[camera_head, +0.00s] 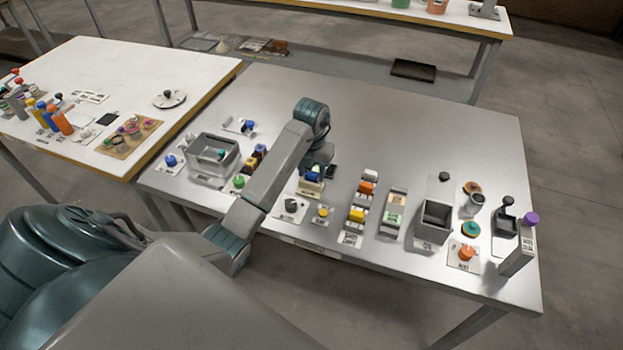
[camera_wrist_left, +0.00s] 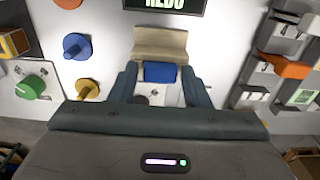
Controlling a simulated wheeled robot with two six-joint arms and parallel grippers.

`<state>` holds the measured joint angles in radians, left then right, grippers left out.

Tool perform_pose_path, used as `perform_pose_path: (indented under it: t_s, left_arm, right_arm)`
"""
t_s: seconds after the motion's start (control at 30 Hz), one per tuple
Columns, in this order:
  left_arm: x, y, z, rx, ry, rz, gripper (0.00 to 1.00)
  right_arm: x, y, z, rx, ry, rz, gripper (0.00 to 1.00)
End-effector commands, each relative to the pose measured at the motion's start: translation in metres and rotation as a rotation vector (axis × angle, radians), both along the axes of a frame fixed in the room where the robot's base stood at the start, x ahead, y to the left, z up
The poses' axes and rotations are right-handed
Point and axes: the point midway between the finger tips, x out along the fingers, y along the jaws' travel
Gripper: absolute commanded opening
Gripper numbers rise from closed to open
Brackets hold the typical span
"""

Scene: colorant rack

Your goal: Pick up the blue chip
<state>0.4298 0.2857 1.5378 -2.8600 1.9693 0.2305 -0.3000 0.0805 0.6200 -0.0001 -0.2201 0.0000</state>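The blue chip (camera_wrist_left: 160,72) sits in a beige holder (camera_wrist_left: 160,42) in the left wrist view. In the head view a bit of blue chip (camera_head: 312,177) shows under my left wrist, above the beige holder (camera_head: 310,189). My left gripper (camera_wrist_left: 160,80) points down at it. Its two fingers are apart, one on each side of the chip, with narrow gaps visible. In the head view the fingertips are mostly hidden by my arm. My right gripper is not in view.
Left of the holder stand a grey bin (camera_head: 213,160) and a green knob (camera_head: 239,181). To its right are a rack with orange and yellow chips (camera_head: 360,202), another grey bin (camera_head: 433,222) and an upright grey block (camera_head: 518,256). The table's back is clear.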

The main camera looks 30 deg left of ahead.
Motion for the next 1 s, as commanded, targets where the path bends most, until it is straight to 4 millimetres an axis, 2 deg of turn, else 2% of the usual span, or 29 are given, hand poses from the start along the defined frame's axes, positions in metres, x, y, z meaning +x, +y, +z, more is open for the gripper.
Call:
perform_pose_path:
  t_s: [0.03, 0.13, 0.17, 0.43, 0.57, 0.7, 1.0]
  left_arm:
    - [0.000, 0.000, 0.000, 0.000, 0.000, 0.000, 0.33]
    - [0.000, 0.000, 0.000, 0.000, 0.000, 0.000, 0.13]
    - [0.000, 0.000, 0.000, 0.000, 0.000, 0.000, 0.11]
    - [0.000, 0.000, 0.001, 0.000, -0.001, 0.000, 0.11]
    - [0.001, 0.000, 0.009, 0.000, -0.002, 0.000, 0.11]
    - [0.001, 0.000, 0.029, 0.000, -0.004, -0.001, 0.11]
    - [0.000, 0.000, 0.074, 0.000, -0.001, 0.000, 0.11]
  right_arm:
    - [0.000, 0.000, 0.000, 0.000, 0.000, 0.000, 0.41]
    - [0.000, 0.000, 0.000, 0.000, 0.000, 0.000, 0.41]
    - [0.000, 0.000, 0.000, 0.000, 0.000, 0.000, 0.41]
    - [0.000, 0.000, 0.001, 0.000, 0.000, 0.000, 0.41]
    - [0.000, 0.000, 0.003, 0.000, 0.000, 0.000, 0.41]
    - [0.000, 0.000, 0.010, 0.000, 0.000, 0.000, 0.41]
    - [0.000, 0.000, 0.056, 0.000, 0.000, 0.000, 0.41]
